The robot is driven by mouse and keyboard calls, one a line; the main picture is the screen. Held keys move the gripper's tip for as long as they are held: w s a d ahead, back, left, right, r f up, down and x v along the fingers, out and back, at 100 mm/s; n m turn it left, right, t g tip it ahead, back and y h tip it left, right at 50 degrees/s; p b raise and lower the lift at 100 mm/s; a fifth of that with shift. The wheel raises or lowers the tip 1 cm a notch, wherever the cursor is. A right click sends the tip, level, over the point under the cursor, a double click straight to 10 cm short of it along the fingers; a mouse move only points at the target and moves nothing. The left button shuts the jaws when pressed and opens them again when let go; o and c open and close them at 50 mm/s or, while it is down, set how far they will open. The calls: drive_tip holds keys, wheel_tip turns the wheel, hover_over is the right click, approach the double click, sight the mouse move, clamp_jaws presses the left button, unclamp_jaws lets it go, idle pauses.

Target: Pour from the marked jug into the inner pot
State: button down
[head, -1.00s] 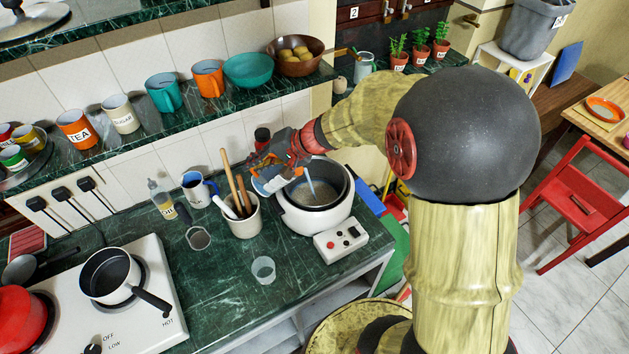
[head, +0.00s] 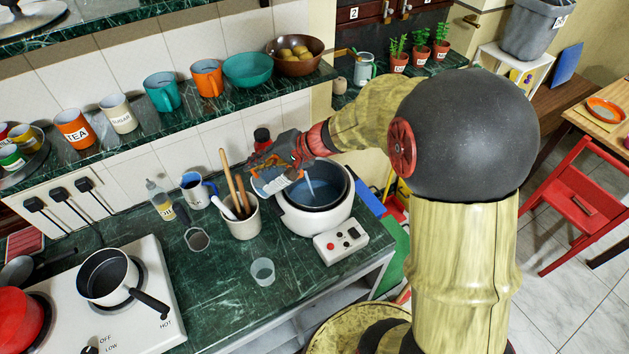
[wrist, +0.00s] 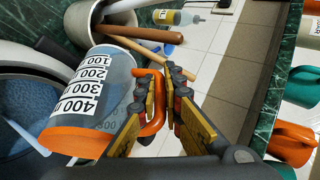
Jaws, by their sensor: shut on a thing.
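The marked jug (wrist: 98,95) is clear with an orange rim and handle and a white scale reading 100 to 400. In the head view the jug (head: 272,182) is tilted over the left rim of the inner pot. My gripper (wrist: 165,90) is shut on the jug's orange handle; the gripper (head: 290,158) also shows in the head view, partly covering the jug. A pale stream runs from the jug into the dark inner pot (head: 342,194), which sits in the white cooker (head: 318,224). Bluish water lies in the pot.
A white crock (head: 242,224) with wooden utensils stands close left of the cooker. A control box (head: 341,242) is in front. A clear glass (head: 262,271), a blue-and-white mug (head: 196,189) and an oil bottle (head: 160,201) stand on the green counter. A shelf (head: 220,105) runs above.

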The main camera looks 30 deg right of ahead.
drive_tip(key=shift+s+d+r+t+y+b, duration=0.15)
drive_tip(key=shift+d+t+y+b, duration=0.2)
drive_tip(key=shift+d+y, duration=0.15)
idle(1.2)
drive_tip(key=shift+d+r+m+y, duration=0.15)
drive_tip(key=shift+r+m+y, duration=0.1)
drive_tip(key=shift+m+y, duration=0.05)
idle(0.9)
